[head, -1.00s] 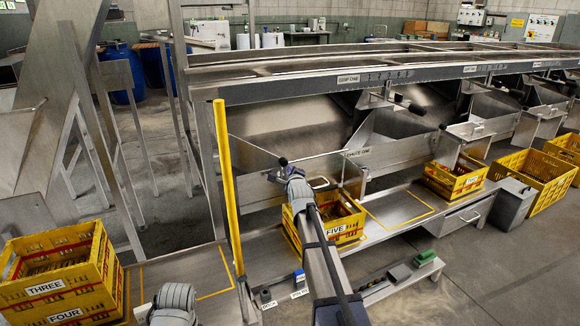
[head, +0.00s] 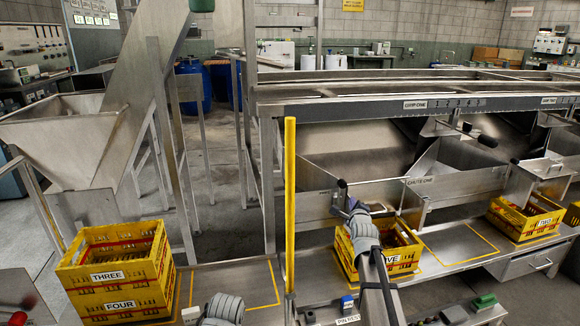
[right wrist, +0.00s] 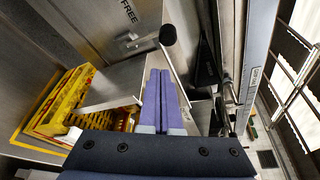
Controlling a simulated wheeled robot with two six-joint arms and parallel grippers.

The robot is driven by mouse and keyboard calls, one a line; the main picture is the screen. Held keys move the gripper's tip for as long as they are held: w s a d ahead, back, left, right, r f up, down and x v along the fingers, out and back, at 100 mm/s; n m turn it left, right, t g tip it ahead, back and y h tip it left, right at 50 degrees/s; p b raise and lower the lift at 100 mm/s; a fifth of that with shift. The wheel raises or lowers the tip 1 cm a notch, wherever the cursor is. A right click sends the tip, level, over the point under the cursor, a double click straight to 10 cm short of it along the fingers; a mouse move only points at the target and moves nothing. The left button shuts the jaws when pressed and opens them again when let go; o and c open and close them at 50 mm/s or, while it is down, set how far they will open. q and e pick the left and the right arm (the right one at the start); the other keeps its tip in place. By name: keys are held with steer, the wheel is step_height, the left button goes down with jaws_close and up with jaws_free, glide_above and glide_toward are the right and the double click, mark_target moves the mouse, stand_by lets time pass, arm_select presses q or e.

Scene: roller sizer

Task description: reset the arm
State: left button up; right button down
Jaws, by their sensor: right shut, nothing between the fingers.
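A black-knobbed handle (head: 342,184) stands beside the fingertips; the knob also shows in the right wrist view (right wrist: 167,35). I cannot tell whether the fingers touch the handle. My right arm hides part of crate FIVE. A grey piece of my left arm shows at the bottom of the head view, but its gripper is out of view.
Stacked yellow crates THREE (head: 108,276) and FOUR (head: 122,306) stand at the left. A yellow post (head: 290,200) rises left of my right arm. Another yellow crate (head: 526,216) sits at right. An outlined bench spot (head: 455,245) between the crates is empty.

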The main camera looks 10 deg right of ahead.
steer(key=s+a+f+n+g+y, duration=0.4)
steer(key=s+a+f+n+g, duration=0.4)
steer(key=s+a+f+n, duration=0.65)
steer(key=s+a+f+n+g, duration=0.25)
steer(key=s+n, duration=0.35)
steer(key=s, duration=0.3)
steer(key=s+a+f+n+g, duration=0.1)
steer(key=s+a+n+g, duration=0.35)
steer(key=s, duration=0.35)
steer(key=s+a+n+h, duration=0.1)
steer(key=s+a+n, duration=0.5)
steer(key=a, duration=0.5)
step_height(320, 180, up, 33)
steer(key=s+p, duration=0.1)
steer(key=p, duration=3.2)
steer(key=shift+r+m+g, duration=0.2)
steer(key=shift+m+g, duration=0.1)
steer(key=shift+m, duration=0.1)
steer(key=shift+d, duration=0.1)
